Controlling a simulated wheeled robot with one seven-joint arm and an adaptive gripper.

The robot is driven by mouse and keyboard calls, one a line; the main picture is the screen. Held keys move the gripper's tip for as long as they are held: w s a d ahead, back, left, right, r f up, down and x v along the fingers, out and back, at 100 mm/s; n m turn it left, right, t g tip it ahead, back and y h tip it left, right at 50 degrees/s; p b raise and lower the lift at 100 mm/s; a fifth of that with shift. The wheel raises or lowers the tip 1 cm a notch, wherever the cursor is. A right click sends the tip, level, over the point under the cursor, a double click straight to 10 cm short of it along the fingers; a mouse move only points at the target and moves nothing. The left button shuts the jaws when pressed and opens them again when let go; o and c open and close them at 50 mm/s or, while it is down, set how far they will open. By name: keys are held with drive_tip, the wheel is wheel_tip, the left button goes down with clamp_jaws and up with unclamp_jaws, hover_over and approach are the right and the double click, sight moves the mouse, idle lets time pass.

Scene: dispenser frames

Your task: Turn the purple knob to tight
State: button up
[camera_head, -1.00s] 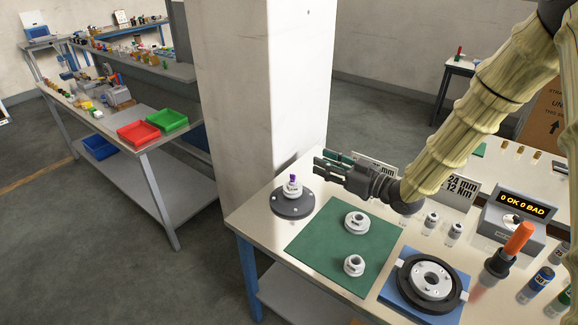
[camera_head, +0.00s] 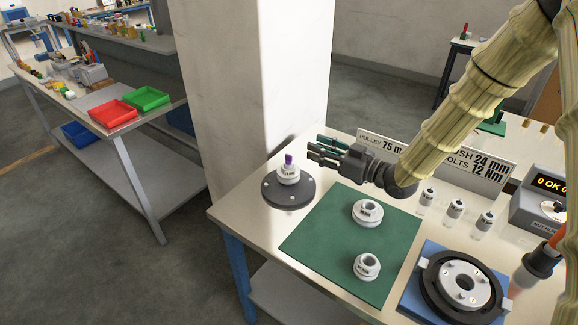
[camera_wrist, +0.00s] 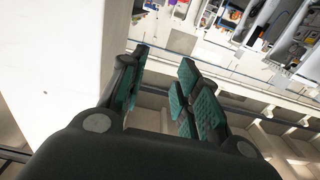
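The purple knob (camera_head: 289,159) stands upright on top of a white cylindrical part, which sits on a round dark grey base (camera_head: 272,190) at the table's left. My gripper (camera_head: 318,150) is above the table, to the right of the knob and apart from it, pointing left. In the wrist view my gripper (camera_wrist: 160,85) shows its green-padded fingers spread with an empty gap between them. The knob is not seen in the wrist view. Any tight marking is too small to read.
Two white flanged parts (camera_head: 367,212) stand on a green mat (camera_head: 310,235). A black ring fixture (camera_head: 458,285) is at the front right. A sign (camera_head: 485,165) and several small cylinders stand behind. A white pillar (camera_head: 285,70) rises behind the table's left end.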

drive_tip(key=b, duration=0.6)
approach(288, 155)
drive_tip(key=p+x, duration=0.2)
drive_tip(key=x, duration=0.8)
drive_tip(key=shift+d+p, duration=0.1)
drive_tip(key=shift+p, duration=0.25)
drive_tip(key=shift+w+f, duration=0.1)
clamp_jaws()
